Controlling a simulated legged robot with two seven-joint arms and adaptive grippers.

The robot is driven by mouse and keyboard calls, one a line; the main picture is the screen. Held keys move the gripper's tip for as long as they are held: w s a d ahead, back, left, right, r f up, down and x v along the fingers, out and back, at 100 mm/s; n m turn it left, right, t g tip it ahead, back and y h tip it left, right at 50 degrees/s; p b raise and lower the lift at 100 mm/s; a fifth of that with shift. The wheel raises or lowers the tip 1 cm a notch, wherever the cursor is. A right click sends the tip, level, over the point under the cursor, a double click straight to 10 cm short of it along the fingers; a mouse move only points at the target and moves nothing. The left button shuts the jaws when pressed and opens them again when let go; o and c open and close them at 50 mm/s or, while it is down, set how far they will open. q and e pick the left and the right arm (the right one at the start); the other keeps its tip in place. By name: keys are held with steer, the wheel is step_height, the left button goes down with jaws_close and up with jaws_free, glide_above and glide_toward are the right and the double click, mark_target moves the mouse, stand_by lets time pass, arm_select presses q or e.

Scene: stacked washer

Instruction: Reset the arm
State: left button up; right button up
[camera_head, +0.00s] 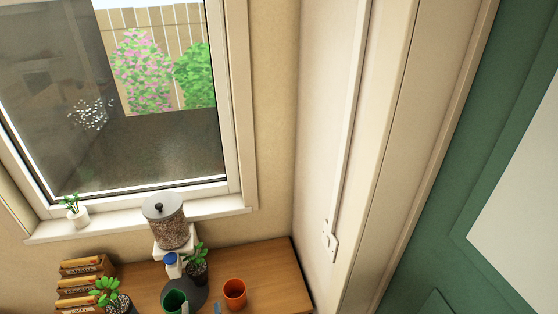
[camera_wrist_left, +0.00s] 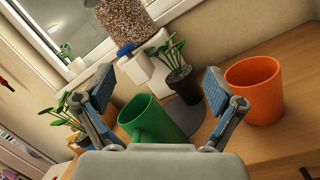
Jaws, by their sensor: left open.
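My left gripper (camera_wrist_left: 160,88) is open in the left wrist view, its two blue-padded fingers spread wide with nothing held between them. In the head view only the tips of my left gripper (camera_head: 201,308) show, at the bottom edge by the cups. A green cup (camera_wrist_left: 152,121) stands tilted in the wrist picture just beyond the gap between the fingers. An orange cup (camera_wrist_left: 254,90) is to the right of the right finger, and it also shows in the head view (camera_head: 235,294). My right gripper is not in view.
A window (camera_head: 130,100) is behind. The counter's right end is clear beside the wall.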

arm_select(q)
steer(key=s+d+f+m+g+h+b, duration=0.1)
steer(key=s+d+f+m+g+h, duration=0.15)
steer(key=f+m, duration=0.6)
steer(key=s+d+f+m+g+h+b, duration=0.15)
steer(key=d+f+m+h, duration=0.25)
steer(key=f+m, duration=0.45)
steer(key=s+d+f+m+g+h+b, duration=0.2)
steer(key=d+f+m+g+h, duration=0.3)
steer(key=f, duration=0.6)
steer(key=s+a+f+m+g+y+b, duration=0.1)
steer(key=s+a+f+m+g+y, duration=0.2)
steer(key=s+f, duration=0.8)
steer(key=s+a+f+m+g+y+b, duration=0.1)
steer(key=s+a+f+m+g+y, duration=0.2)
steer(key=s+a+f+m+g, duration=0.3)
steer(key=s+a+f+m, duration=0.1)
steer(key=s+f+m, duration=0.2)
steer(key=s+f, duration=0.2)
step_height(320, 180, down, 3)
steer(key=shift+a+r+b, duration=0.1)
steer(key=shift+a+b, duration=0.2)
steer(key=shift+b, duration=0.1)
arm_select(e)
steer(key=w+a+r, duration=0.2)
steer(key=w+r, duration=0.1)
steer(key=w, duration=0.8)
steer(key=shift+r, duration=0.2)
